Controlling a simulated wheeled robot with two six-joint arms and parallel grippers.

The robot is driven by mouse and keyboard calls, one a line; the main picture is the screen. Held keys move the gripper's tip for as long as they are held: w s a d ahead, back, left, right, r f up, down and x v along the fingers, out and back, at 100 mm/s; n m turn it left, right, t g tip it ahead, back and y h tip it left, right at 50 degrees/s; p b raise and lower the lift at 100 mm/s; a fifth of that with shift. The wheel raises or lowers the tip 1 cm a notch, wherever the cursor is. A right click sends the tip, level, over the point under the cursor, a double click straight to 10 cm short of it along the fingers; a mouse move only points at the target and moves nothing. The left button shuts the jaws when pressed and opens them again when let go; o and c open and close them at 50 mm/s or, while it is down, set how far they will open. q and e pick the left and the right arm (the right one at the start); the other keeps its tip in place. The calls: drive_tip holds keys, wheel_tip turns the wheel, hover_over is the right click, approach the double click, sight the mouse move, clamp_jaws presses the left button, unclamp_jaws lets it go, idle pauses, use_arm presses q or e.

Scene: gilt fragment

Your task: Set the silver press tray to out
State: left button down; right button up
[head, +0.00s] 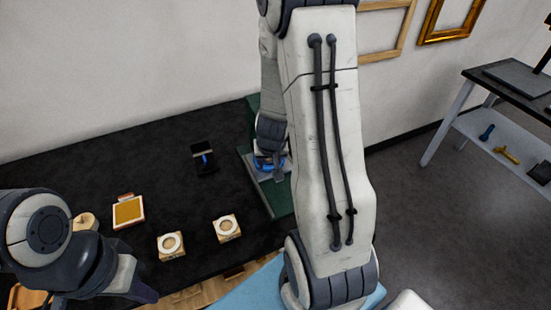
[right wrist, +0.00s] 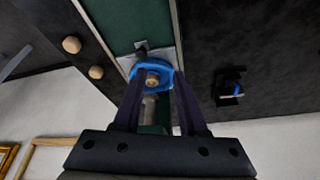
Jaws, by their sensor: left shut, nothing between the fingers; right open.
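The silver press tray (head: 262,172) sits on the green press bed (head: 282,200) at the table's right end, with a blue ring-shaped piece (head: 264,163) on it. In the right wrist view the tray's silver plate (right wrist: 128,62) shows around the blue ring (right wrist: 152,66), which has a tan round piece in its middle. My right gripper (right wrist: 157,100) is open, its fingers on either side of the ring's near part; contact cannot be told. My right arm hides much of the press in the head view. My left gripper (head: 145,292) is shut and empty at the lower left.
A small black stand with a blue part (head: 204,158) is left of the press. Two light blocks with round tops (head: 171,245) (head: 227,228) and a gold-filled tray (head: 128,211) lie on the black table. A side bench (head: 505,85) stands at right.

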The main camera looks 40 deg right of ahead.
drive_tip(key=shift+m+h, duration=0.3)
drive_tip(key=shift+m, duration=0.1)
drive_tip(key=d+f+b, duration=0.1)
drive_tip(key=f, duration=0.2)
drive_tip(key=w+d+f+b, duration=0.1)
drive_tip(key=d+f, duration=0.1)
drive_tip(key=f, duration=0.1)
drive_tip(key=w+d+f+b, duration=0.1)
drive_tip(key=d+f, duration=0.1)
drive_tip(key=f, duration=0.1)
drive_tip(key=shift+d+f, duration=0.1)
drive_tip(key=shift+f, duration=0.05)
drive_tip(key=shift+w+d+f, duration=0.1)
drive_tip(key=shift+w+f, duration=0.1)
drive_tip(key=shift+f, duration=0.15)
clamp_jaws()
idle(0.6)
